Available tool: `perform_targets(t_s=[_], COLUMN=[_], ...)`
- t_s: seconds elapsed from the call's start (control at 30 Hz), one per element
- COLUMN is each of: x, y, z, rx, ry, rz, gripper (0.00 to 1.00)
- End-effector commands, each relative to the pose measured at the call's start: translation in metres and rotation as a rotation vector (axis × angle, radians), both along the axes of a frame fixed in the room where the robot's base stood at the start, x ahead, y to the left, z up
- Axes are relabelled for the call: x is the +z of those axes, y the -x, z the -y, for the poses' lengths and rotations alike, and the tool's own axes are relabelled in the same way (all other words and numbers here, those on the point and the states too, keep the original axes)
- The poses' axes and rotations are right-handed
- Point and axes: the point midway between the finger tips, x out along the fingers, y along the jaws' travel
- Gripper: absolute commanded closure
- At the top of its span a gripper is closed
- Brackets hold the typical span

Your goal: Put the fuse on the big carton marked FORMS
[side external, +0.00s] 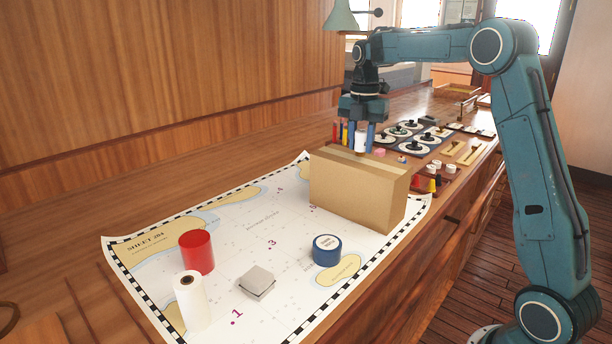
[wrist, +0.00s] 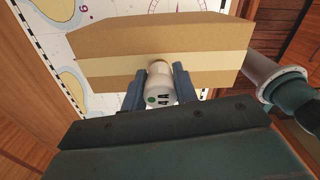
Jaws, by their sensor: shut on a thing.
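The fuse (wrist: 159,84) is a small white cylinder with a green dot and "4 A" on its end. My gripper (wrist: 158,88) is shut on it, one finger on each side. In the side view my gripper (side external: 361,138) points down at the carton's far top edge, with the white fuse (side external: 361,143) between its fingers. The big brown carton (side external: 352,193) stands upright on the chart; its taped top also shows in the wrist view (wrist: 110,68). No FORMS marking is visible. I cannot tell whether the fuse touches the carton.
The chart (side external: 240,222) bears a red cylinder (side external: 197,254), a white roll (side external: 191,303), a grey block (side external: 257,280) and a blue tape roll (side external: 327,250). Beyond the carton are a dark panel with round dials (side external: 412,137), coloured pens (side external: 340,133) and small parts. The carton's top is otherwise clear.

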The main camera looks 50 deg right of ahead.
Motion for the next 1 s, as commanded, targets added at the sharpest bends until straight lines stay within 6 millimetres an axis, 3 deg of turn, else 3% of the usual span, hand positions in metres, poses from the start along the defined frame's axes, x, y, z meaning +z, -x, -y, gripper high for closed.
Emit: perform_targets(t_s=[0.13,0.57,0.6,0.67,1.0], x=[-0.0092,-0.0128,-0.0125,-0.0125,-0.0118], y=[0.0003,0.0,-0.0001,-0.0001,0.0], z=[0.0,0.0,0.0001,0.0001,0.0], rx=[0.0,0.0,0.0,0.0,0.0], ry=[0.0,0.001,0.001,0.001,0.001], rz=[0.0,0.001,0.001,0.001,0.001], gripper=[0.94,0.94,0.63,0.52,0.49])
